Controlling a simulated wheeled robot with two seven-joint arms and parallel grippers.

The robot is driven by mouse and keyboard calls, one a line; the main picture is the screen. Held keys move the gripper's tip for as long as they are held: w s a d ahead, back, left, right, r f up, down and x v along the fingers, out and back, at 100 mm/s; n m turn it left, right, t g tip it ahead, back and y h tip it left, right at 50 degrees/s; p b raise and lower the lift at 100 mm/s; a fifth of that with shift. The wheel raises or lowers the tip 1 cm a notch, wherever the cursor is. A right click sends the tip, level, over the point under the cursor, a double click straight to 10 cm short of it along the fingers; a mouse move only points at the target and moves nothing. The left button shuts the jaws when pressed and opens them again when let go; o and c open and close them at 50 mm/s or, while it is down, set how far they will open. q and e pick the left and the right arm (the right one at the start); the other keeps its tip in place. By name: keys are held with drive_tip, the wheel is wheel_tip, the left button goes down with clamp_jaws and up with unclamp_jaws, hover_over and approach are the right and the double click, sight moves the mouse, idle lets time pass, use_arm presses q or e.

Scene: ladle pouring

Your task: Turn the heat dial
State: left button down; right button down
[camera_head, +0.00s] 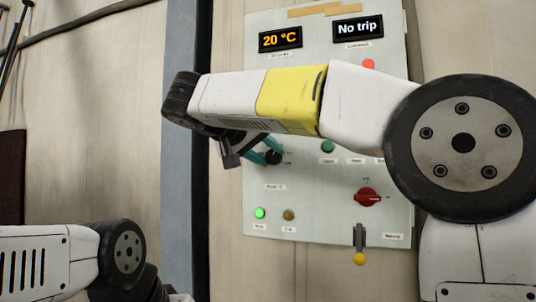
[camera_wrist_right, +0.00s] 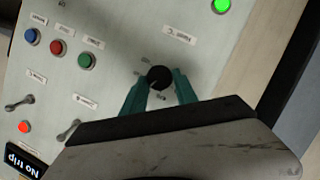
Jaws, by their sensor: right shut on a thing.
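The black heat dial (camera_head: 273,157) sits on the pale control panel (camera_head: 262,110), left of its middle. In the right wrist view the dial (camera_wrist_right: 158,77) lies between the teal fingertips. My right gripper (camera_head: 267,151) reaches the dial from the left and is shut on it; the right wrist view shows its fingers (camera_wrist_right: 160,84) on either side. The dial's small markings are too blurred to read. A display (camera_head: 280,39) at the panel's top reads 20 °C. My left arm shows at the lower left, but its gripper is out of view.
A second display (camera_head: 358,28) reads "No trip". The panel also has a red rotary switch (camera_head: 367,197), a lever with a yellow knob (camera_head: 359,258), a lit green light (camera_head: 260,213) and several buttons. My right arm crosses in front of the panel and hides part of it.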

drive_tip(key=shift+f, duration=0.1)
drive_tip(key=c, duration=0.9)
unclamp_jaws()
drive_tip(key=shift+c, duration=0.2)
drive_tip(key=v, duration=0.7)
drive_tip(key=shift+s+a, duration=0.2)
drive_tip(key=shift+s, duration=0.15)
